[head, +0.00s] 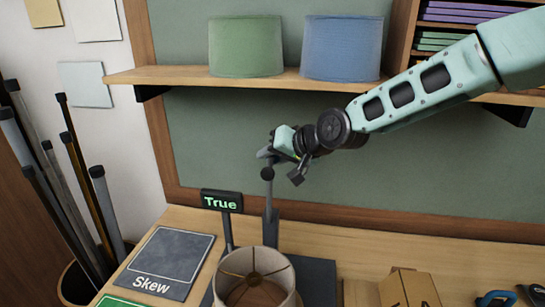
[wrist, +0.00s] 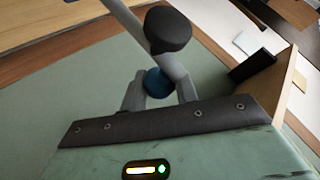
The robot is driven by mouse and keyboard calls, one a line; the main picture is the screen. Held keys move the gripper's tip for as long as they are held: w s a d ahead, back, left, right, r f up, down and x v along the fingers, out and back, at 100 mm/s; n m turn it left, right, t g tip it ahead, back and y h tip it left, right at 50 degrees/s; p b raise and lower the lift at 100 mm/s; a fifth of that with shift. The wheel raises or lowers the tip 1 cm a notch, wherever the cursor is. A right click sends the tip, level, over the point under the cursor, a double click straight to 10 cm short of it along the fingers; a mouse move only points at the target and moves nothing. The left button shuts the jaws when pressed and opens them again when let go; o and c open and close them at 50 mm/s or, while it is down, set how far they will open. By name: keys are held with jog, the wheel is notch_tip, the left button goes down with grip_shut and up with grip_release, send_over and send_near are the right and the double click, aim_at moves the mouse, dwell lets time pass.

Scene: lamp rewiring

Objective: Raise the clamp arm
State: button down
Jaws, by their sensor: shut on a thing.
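The grey clamp arm (head: 268,193) stands raised, close to upright, above its grey post (head: 271,230) at the back of the bench. It has a black round knob (head: 267,174). My gripper (head: 266,154) is at the upper end of the arm, shut on it. In the wrist view the two fingers of my gripper (wrist: 160,92) are on either side of a blue part (wrist: 157,82) of the clamp arm. There the black knob (wrist: 168,30) and grey bar (wrist: 128,18) show beyond the fingers. The exact contact is partly hidden.
A beige lampshade (head: 252,280) stands in front of the post, beside a small sign reading "True" (head: 221,201). A "Skew" mat (head: 165,262) lies left. A shelf (head: 180,76) with green and blue shades hangs above. A cardboard box (head: 408,288) is right.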

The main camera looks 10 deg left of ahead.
jog(key=shift+d+f, duration=0.1)
jog(key=shift+f, duration=0.15)
jog(key=c, duration=1.1)
grip_release()
jog(key=shift+r, duration=0.1)
jog(key=shift+b+v, duration=1.5)
jog(key=shift+v, duration=7.15)
jog(key=shift+s, duration=0.1)
